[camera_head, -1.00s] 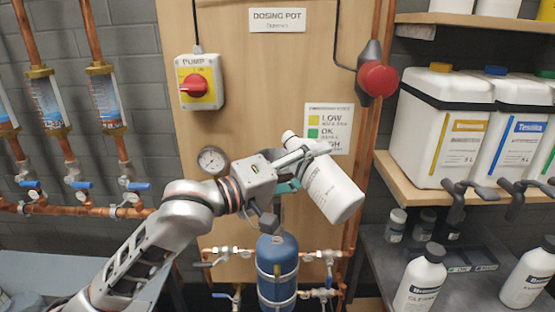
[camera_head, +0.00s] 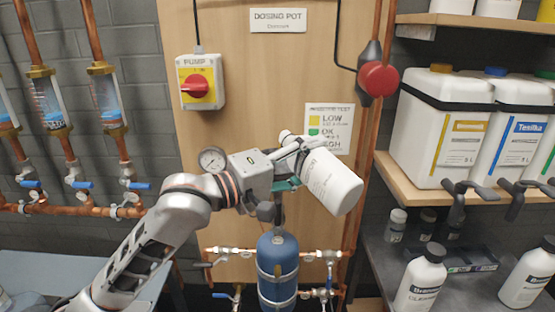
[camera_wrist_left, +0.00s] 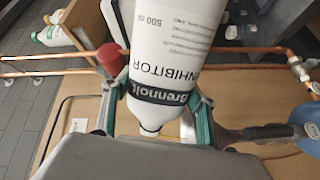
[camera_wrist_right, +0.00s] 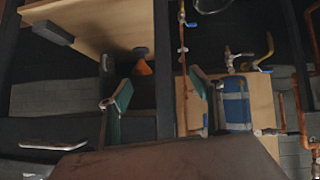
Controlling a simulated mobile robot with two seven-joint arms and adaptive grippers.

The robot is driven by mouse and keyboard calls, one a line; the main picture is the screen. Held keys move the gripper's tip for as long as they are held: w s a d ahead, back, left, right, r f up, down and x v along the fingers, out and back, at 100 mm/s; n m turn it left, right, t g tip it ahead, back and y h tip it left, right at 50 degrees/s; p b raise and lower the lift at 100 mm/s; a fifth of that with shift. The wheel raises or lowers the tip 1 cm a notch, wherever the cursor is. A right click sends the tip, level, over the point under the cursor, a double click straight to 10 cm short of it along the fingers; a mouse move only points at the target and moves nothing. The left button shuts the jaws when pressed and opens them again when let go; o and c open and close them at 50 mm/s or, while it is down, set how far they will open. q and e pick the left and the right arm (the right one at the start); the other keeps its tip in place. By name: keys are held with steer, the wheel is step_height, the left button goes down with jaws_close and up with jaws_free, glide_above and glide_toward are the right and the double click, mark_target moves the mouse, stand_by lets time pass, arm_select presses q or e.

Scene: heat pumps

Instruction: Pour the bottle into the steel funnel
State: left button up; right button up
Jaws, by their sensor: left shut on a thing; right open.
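A white bottle (camera_head: 331,182) with a printed label hangs in my left gripper (camera_head: 297,162), in front of the wooden panel. It is tilted, its narrow neck at the upper left and its base at the lower right. In the left wrist view the label of the bottle (camera_wrist_left: 168,60) reads "INHIBITOR 500 ml", and the green-padded fingers of my left gripper (camera_wrist_left: 158,112) close on both sides of it near the neck. I cannot make out the steel funnel; the left gripper hides the space above the blue pot (camera_head: 278,268). My right gripper (camera_wrist_right: 160,95) is open and empty.
White canisters (camera_head: 440,125) stand on the right shelf, with bottles (camera_head: 422,280) below.

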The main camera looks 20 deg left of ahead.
arm_select(q)
steer(key=shift+w+r, duration=0.15)
steer(key=shift+w, duration=0.05)
steer(key=shift+a+r+n, duration=0.1)
steer(key=shift+r+n, duration=0.05)
steer(key=shift+n, duration=0.15)
steer(key=shift+w+a, duration=0.1)
steer(key=shift+r, duration=0.1)
stand_by(0.4)
steer(key=shift+n, duration=0.3)
stand_by(0.3)
